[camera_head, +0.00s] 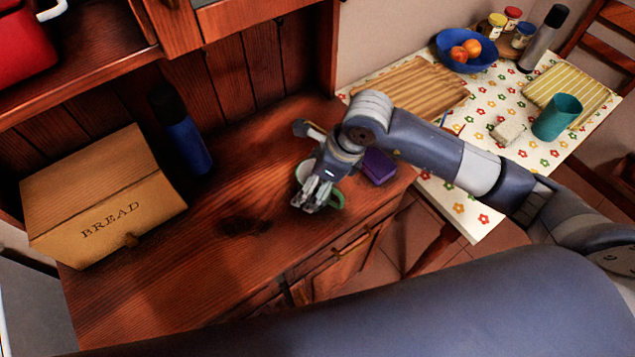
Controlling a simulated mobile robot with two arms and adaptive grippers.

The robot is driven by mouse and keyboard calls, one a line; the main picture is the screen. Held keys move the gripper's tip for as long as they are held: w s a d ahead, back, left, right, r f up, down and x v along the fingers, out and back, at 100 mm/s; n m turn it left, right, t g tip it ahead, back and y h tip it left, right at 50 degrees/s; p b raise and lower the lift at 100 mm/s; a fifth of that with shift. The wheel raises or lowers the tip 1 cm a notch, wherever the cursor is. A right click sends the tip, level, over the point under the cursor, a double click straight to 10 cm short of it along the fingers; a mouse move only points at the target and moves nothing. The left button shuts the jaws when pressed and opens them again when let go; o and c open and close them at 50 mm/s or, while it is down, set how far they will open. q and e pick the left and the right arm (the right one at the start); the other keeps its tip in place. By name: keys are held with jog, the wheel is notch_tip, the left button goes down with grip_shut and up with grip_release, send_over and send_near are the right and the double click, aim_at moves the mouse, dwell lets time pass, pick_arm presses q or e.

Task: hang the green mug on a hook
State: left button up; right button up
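The green mug (338,199) stands on the dark wood counter near its front right edge. Its pale inside shows at the left of my gripper, and a green part shows at the right. My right gripper (312,202) comes in from the right and is right over the mug, hiding much of it. I cannot tell whether its fingers are apart or closed on the mug. My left gripper is not in view. No hook can be made out.
A purple box (378,166) lies just right of the mug. A bread box (105,200) and a dark blue bottle (183,135) stand to the left. A shelf (90,65) overhangs the back. The counter's middle is clear. A table (463,207) with several items adjoins right.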

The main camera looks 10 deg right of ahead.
jog(key=shift+w+a+f, duration=0.15)
jog(key=shift+f, duration=0.4)
jog(key=c, duration=1.4)
jog(key=shift+c, duration=0.2)
jog(key=shift+r, duration=0.1)
jog(key=shift+r, duration=0.4)
notch_tip(320, 180, up, 2)
jog(key=shift+w+r+b, duration=0.1)
jog(key=shift+r+b, duration=0.05)
jog(key=shift+b, duration=0.6)
jog(key=s+b, duration=0.1)
jog(key=s, duration=0.2)
jog(key=s+d+b, duration=0.1)
jog(key=s, duration=0.3)
jog(key=s+d+r+b, duration=0.1)
jog(key=s, duration=0.2)
jog(key=shift+s+d, duration=0.15)
jog(key=shift+d, duration=0.05)
jog(key=shift+s+d+r+p, duration=0.2)
jog(key=shift+s+p, duration=0.7)
jog(key=shift+p, duration=0.55)
jog(key=shift+s+d+r+p, duration=0.1)
jog(key=shift+s+d+p, duration=0.15)
jog(key=shift+s+p, duration=0.95)
jog(key=shift+s+d+r+p, duration=0.2)
jog(key=shift+s+p, duration=0.45)
jog(key=shift+p, duration=1)
